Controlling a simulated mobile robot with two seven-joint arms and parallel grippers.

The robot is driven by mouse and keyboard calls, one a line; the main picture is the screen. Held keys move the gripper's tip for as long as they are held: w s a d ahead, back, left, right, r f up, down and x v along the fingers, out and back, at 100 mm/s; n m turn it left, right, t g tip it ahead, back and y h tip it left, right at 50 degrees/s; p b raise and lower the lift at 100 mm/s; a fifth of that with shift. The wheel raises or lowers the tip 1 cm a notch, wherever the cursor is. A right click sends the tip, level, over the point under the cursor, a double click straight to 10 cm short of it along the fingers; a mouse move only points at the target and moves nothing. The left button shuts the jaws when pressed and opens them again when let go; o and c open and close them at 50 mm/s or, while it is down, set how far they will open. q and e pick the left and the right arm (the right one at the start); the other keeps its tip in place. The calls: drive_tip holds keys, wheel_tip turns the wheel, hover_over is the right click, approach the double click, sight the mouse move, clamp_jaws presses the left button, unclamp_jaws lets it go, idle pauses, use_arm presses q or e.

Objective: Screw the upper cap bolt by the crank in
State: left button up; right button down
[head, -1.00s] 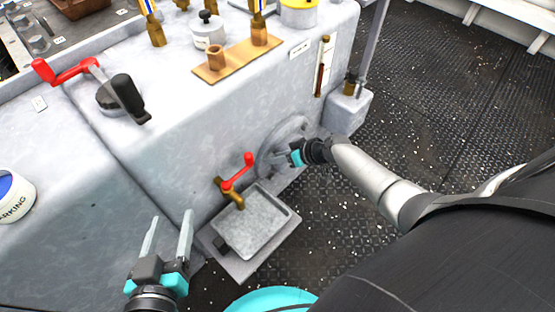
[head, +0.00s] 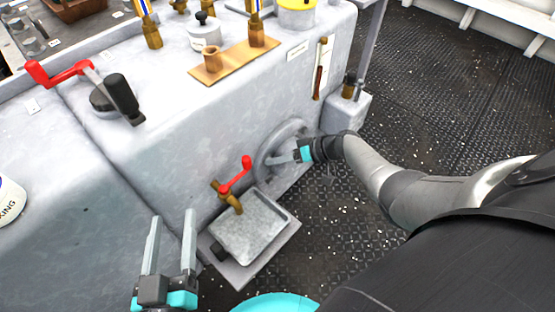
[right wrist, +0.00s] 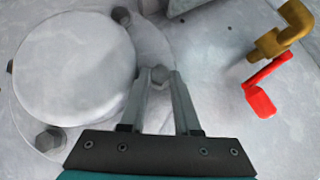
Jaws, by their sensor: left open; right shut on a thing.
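The round grey cover (head: 285,132) sits low on the side of the grey engine casing. In the right wrist view it shows as a large round boss (right wrist: 75,65) with hex bolts around it. My right gripper (head: 272,160) reaches the cover from the right. In the right wrist view its fingers (right wrist: 160,82) are shut on a hex-headed bolt (right wrist: 159,73) at the boss's edge. Other bolts show above (right wrist: 121,15) and at lower left (right wrist: 48,138). How deep the held bolt sits cannot be told. My left gripper (head: 171,216) is open and empty beside the casing.
A brass tap (head: 228,197) with a red handle juts out left of the cover, above a grey drip tray (head: 252,232). Open deck lies to the right.

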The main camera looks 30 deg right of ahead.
drive_tip(key=shift+s+d+f, duration=0.1)
drive_tip(key=shift+s+f, duration=0.05)
drive_tip(key=shift+s, duration=0.05)
idle(0.6)
drive_tip(key=c, duration=1)
unclamp_jaws()
drive_tip(key=o, duration=0.4)
drive_tip(key=shift+w, duration=0.1)
drive_tip(key=shift+w+r, duration=0.15)
drive_tip(key=shift+r, duration=0.05)
drive_tip(key=shift+r, duration=0.1)
